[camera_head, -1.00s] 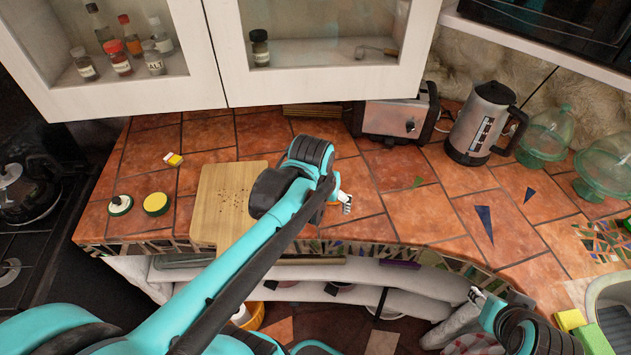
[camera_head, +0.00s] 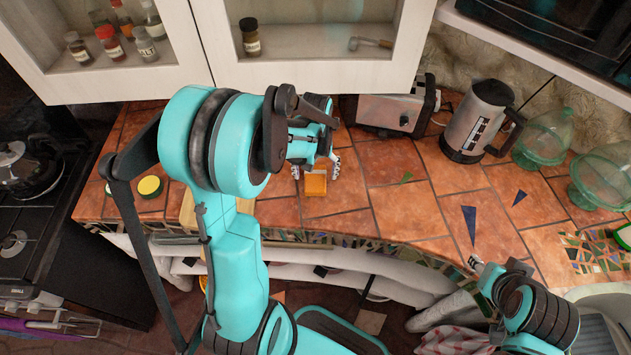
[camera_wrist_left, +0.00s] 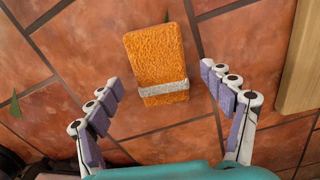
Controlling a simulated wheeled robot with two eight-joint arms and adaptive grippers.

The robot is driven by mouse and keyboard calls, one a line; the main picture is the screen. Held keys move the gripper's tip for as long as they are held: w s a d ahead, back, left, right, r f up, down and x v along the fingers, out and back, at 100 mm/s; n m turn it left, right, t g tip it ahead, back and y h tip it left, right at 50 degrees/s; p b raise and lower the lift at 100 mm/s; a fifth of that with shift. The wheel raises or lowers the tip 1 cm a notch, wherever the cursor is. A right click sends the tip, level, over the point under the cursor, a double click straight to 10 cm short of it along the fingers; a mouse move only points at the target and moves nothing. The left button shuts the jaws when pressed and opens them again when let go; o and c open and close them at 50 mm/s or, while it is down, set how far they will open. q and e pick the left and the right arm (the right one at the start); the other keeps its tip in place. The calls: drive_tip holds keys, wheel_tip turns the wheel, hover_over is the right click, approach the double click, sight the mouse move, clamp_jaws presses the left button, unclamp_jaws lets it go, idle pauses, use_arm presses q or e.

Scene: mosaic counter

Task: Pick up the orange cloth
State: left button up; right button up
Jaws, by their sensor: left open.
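The orange cloth (camera_head: 315,185) lies folded on the tiled counter in the head view, with a pale band across it. It also shows in the left wrist view (camera_wrist_left: 153,55), upper middle. My left gripper (camera_head: 316,169) is open just above and behind the cloth in the head view, one finger on each side. In the left wrist view the fingers (camera_wrist_left: 159,78) are spread wide around the cloth's banded end, apart from it. My right gripper (camera_head: 474,263) is at the counter's front edge at lower right; its fingers are too small to read.
A wooden board (camera_head: 188,212) is mostly hidden by my left arm; its edge shows in the wrist view. A toaster (camera_head: 394,108) and a kettle (camera_head: 478,122) stand behind, with green glass domes (camera_head: 545,135) at right. The tiles right of the cloth are mostly clear.

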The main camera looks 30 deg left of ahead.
sight(316, 178)
use_arm(q)
drive_tip(key=shift+f, duration=0.65)
drive_tip(key=shift+r, duration=0.1)
drive_tip(key=c, duration=1.2)
drive_tip(key=shift+r, duration=0.1)
drive_tip(key=shift+c, duration=0.2)
wheel_tip(316, 178, up, 4)
drive_tip(key=shift+s+d+r+p, duration=0.15)
drive_tip(key=shift+r+p, duration=0.1)
drive_tip(key=shift+p, duration=0.65)
drive_tip(key=s+d+r+p, duration=0.2)
drive_tip(key=s+d+r, duration=0.4)
drive_tip(key=d, duration=0.3)
drive_tip(key=shift+s+r, duration=0.15)
drive_tip(key=shift+s, duration=0.3)
